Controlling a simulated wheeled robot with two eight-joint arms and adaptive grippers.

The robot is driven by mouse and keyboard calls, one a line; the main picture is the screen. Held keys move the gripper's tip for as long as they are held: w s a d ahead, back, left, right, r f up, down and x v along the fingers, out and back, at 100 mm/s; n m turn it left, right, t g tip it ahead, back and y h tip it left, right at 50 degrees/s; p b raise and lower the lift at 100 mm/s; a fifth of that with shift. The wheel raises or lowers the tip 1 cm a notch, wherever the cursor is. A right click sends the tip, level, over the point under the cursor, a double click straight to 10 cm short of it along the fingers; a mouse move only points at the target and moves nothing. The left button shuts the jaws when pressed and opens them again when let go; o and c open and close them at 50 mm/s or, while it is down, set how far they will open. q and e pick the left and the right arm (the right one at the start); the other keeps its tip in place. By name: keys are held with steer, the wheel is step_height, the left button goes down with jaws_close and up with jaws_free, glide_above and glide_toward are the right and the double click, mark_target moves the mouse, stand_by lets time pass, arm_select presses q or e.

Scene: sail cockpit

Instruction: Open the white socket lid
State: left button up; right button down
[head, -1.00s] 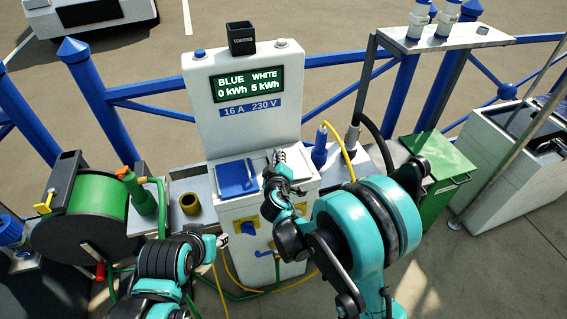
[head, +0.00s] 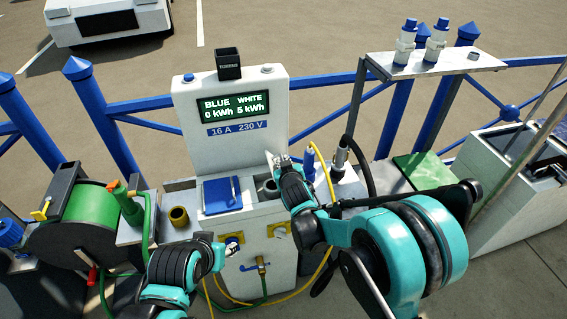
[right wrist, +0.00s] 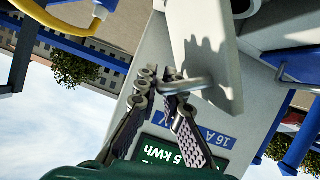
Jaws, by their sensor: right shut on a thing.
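The white socket lid (right wrist: 209,50) is tilted up off the pedestal top, seen as a pale plate in the right wrist view. A dark round socket (head: 268,188) shows uncovered beside the blue lid (head: 222,194), which lies shut. My right gripper (head: 277,160) is at the lid's raised edge. In the right wrist view the right gripper (right wrist: 163,84) is shut on the lid's grey handle (right wrist: 188,86). My left gripper (head: 231,247) is low in front of the pedestal, away from the lids; its finger opening is too small to read.
The white pedestal (head: 205,130) carries a display (head: 234,105) reading BLUE 0 kWh, WHITE 5 kWh. A green hose reel (head: 75,220) stands left. A blue plug (head: 309,163) with a yellow cable and a raised metal shelf (head: 440,62) stand right of the pedestal.

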steer(key=shift+w+d, duration=0.15)
steer(key=shift+d, duration=0.3)
steer(key=c, duration=1.9)
jaws_free()
steer(key=shift+r, duration=0.1)
steer(key=v, duration=1.2)
